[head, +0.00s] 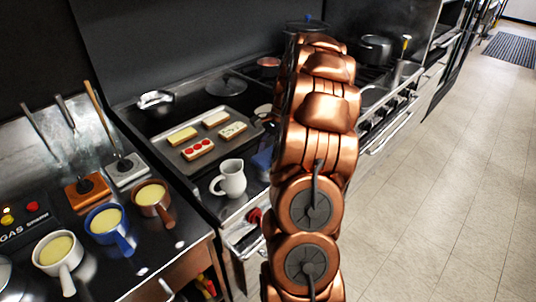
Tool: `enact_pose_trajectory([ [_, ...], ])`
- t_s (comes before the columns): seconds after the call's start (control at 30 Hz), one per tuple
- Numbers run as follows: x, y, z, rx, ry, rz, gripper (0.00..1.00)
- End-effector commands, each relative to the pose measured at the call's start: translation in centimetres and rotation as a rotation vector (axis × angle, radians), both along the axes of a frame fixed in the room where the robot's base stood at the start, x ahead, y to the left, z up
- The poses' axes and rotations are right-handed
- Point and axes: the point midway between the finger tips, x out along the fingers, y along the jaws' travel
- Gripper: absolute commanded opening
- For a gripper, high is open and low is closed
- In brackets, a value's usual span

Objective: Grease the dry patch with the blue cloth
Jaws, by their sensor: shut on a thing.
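A blue patch (262,159), possibly the blue cloth, shows on the dark worktop just left of my arm and is partly hidden by it. My copper arm rises through the middle of the head view. My gripper is hidden behind the arm, so I cannot see its jaws or what they hold. I cannot make out a dry patch. A metal tray (187,172) carries several decorated bars. A white pot (55,253), a blue pot (105,223) and a copper pot (152,201), each with pale yellow contents, stand at the left.
A white jug (230,180) stands near the worktop's front edge. An orange block (87,192) and a grey block (126,171) hold upright tools. A dark pot (374,50) sits on the range beyond my arm. The tiled floor (445,185) at right is clear.

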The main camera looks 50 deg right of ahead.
Motion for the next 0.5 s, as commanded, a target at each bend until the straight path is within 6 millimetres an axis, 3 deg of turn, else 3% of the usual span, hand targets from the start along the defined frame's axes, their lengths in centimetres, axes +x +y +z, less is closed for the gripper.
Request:
enact_pose_trajectory([
  [0.5, 0.0, 0.01, -0.52, 0.0, 0.0, 0.0, 0.34],
])
